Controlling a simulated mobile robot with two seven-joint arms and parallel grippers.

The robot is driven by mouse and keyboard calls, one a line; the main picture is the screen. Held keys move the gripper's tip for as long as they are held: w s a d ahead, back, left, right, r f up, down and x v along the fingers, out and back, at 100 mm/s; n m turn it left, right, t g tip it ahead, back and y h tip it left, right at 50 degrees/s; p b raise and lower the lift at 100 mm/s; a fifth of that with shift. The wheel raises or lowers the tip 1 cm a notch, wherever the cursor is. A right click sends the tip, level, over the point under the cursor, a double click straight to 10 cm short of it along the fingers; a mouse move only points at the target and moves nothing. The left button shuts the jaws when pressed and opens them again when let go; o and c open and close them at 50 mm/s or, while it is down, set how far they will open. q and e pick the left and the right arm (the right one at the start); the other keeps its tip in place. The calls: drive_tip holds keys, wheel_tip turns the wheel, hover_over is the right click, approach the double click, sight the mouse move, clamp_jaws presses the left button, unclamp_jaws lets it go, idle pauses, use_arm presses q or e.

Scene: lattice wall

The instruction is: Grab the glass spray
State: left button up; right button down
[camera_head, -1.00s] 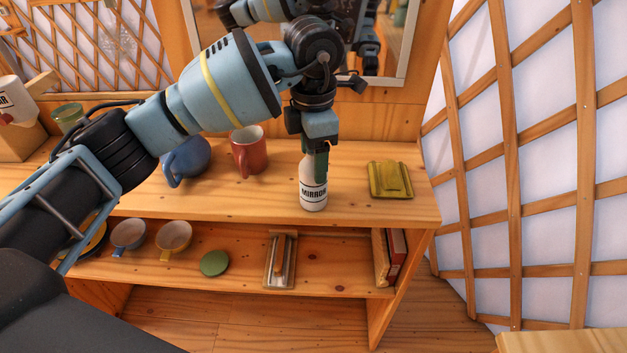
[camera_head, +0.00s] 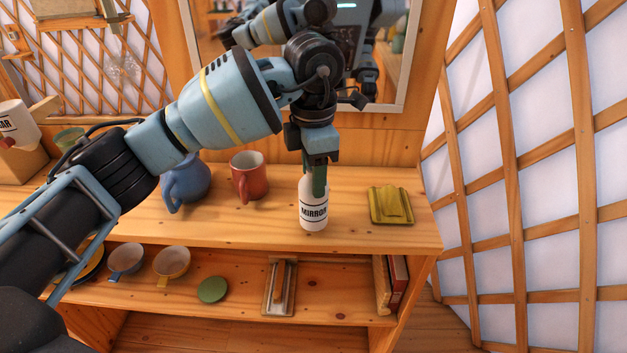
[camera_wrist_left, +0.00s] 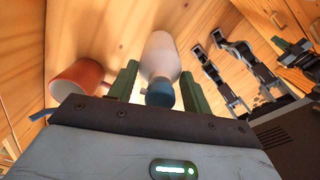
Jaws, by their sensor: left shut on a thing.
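The glass spray is a white bottle (camera_head: 313,211) with a black "MIRROR" label, upright at the front of the wooden shelf top. My left gripper (camera_head: 317,178) comes down from above and is shut on its upper part, hiding the top in the head view. In the left wrist view the white bottle (camera_wrist_left: 162,58) with a blue cap lies between the two green fingers of the left gripper (camera_wrist_left: 160,88). I cannot tell whether the bottle's base touches the shelf. My right gripper is not identifiable in view.
A red mug (camera_head: 249,177) and a blue jug (camera_head: 187,184) stand left of the bottle. A yellow dish (camera_head: 391,206) lies to its right. The lower shelf holds cups, a green disc (camera_head: 212,290) and books (camera_head: 390,283). A mirror (camera_head: 405,50) hangs behind; lattice wall at right.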

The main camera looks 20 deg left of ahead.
use_arm(q)
drive_tip(key=shift+r, duration=0.9)
drive_tip(key=s+a, duration=0.2)
drive_tip(key=s, duration=0.5)
drive_tip(key=s+a+r, duration=0.1)
drive_tip(key=s+a, duration=0.2)
drive_tip(key=s, duration=0.5)
drive_tip(key=shift+a+r, duration=0.15)
drive_tip(key=shift+a, duration=0.05)
